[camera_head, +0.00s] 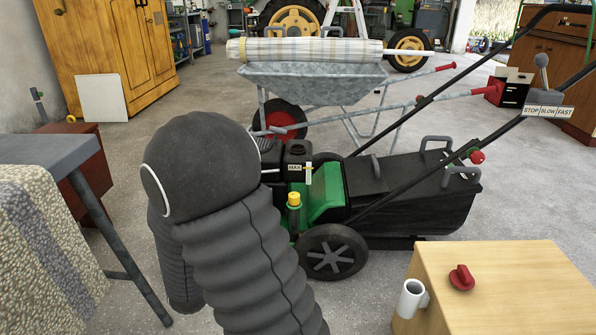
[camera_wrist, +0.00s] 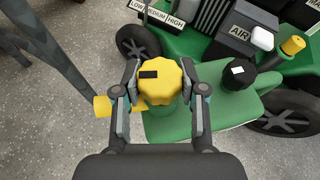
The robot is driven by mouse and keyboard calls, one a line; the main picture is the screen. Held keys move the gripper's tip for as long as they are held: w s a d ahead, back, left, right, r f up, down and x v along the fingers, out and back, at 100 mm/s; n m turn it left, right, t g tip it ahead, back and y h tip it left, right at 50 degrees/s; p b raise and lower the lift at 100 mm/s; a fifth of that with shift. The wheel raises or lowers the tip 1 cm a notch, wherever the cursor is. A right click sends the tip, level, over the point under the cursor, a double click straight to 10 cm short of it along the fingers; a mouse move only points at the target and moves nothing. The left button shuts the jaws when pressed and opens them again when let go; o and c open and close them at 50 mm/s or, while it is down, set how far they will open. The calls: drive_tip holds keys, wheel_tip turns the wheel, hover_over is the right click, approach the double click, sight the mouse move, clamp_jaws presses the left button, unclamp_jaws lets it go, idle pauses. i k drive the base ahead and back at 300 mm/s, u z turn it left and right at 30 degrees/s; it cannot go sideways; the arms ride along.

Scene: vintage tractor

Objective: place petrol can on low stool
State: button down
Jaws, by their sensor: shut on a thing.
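In the wrist view my gripper (camera_wrist: 162,92) is shut on a ridged yellow cap (camera_wrist: 160,80) with a black patch, one finger on each side. A green body shows under the cap; I take this to be the petrol can (camera_wrist: 182,121), though its edge against the green mower is hard to tell. A yellow piece (camera_wrist: 102,107) sticks out left of the fingers. In the head view my dark arm covers the gripper, and I cannot pick out the can there. I cannot make out a low stool for certain in either view.
A green and black lawn mower (camera_head: 322,199) stands just beyond my arm; it also shows in the wrist view (camera_wrist: 213,35). A grey-topped table (camera_head: 48,150) is at left. A wooden cabinet (camera_head: 520,275) with a mug is at lower right. A wheelbarrow (camera_head: 310,80) stands behind.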

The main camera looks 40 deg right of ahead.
sight(538, 282)
drive_tip(key=k, duration=1.95)
